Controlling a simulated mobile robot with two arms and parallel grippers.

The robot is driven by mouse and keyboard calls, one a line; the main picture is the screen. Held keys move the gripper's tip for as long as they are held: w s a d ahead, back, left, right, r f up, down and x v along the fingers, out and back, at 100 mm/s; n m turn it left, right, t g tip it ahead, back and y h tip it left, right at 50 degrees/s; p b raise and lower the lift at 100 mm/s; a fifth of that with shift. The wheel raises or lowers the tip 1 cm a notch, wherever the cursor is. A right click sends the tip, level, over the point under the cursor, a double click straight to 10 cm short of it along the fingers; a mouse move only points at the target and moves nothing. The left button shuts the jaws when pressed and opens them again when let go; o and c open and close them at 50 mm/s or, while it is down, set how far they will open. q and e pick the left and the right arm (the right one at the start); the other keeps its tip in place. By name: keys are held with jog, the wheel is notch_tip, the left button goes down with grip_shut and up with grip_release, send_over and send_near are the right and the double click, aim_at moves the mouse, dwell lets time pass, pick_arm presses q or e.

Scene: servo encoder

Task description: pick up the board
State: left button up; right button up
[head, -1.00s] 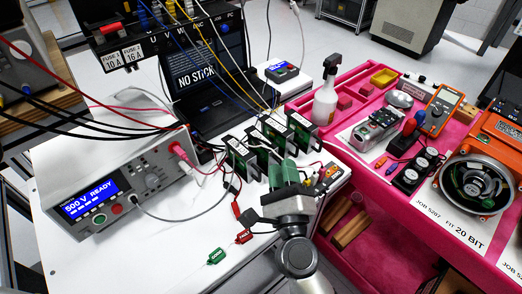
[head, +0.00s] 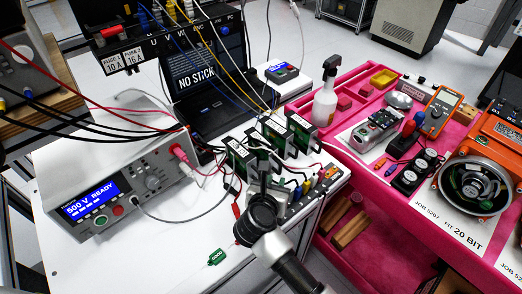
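Several green circuit boards with black edges stand upright in a row on the white bench. The nearest board (head: 239,157) is at the left end of the row, and the farthest board (head: 301,133) is at the right end. My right gripper (head: 264,178) reaches up from the bottom, just in front of the nearer boards. Its dark fingers overlap the board area, and the frame does not show whether they touch a board or how far apart they are. The wrist hides part of the bench. My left gripper is not in view.
A tester with a blue screen (head: 90,207) stands left, with cables running to the boards. A green tag (head: 217,257) lies on the bench front. A laptop (head: 205,85) is behind. A pink tray cart (head: 345,215) with a spray bottle (head: 326,100) is right.

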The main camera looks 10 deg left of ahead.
aim_at(279, 171)
jog(key=x, duration=0.3)
jog(key=p+x, duration=0.1)
jog(key=shift+w+r, duration=0.25)
jog(key=shift+w, duration=0.05)
jog(key=shift+w+f, duration=0.25)
jog(key=shift+w, duration=0.15)
jog(key=shift+s, duration=0.1)
jog(key=shift+r, duration=0.1)
grip_shut()
